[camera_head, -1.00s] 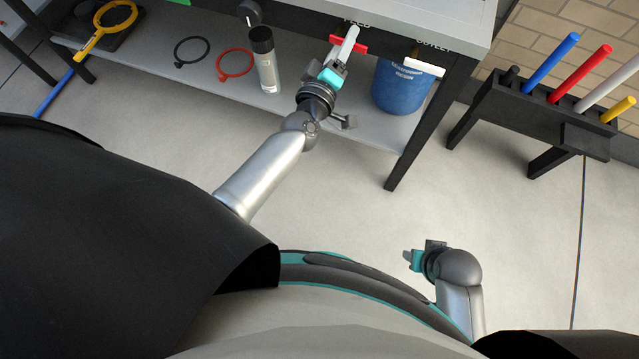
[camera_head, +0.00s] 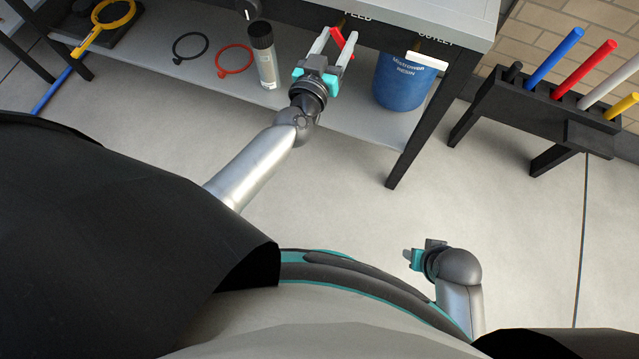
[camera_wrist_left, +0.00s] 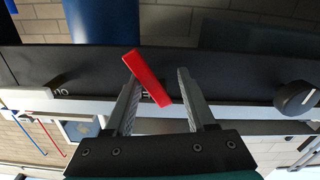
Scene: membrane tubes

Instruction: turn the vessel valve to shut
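A red valve handle (camera_head: 337,39) sits under the bench's front edge by the FEED label. It also shows in the wrist view (camera_wrist_left: 147,77), slanting from upper left to lower right. My left gripper (camera_head: 338,36) is open, with one finger on each side of the red handle. In the wrist view the handle crosses close to the left finger, with a gap to the right finger; contact is unclear. A white valve handle (camera_head: 427,60) lies to the right under the OUTLET label. My right gripper (camera_head: 415,259) hangs low, away from the bench; its fingers cannot be made out.
A dark knob (camera_wrist_left: 297,99) is on the bench front. A rack (camera_head: 545,112) with coloured rods stands right.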

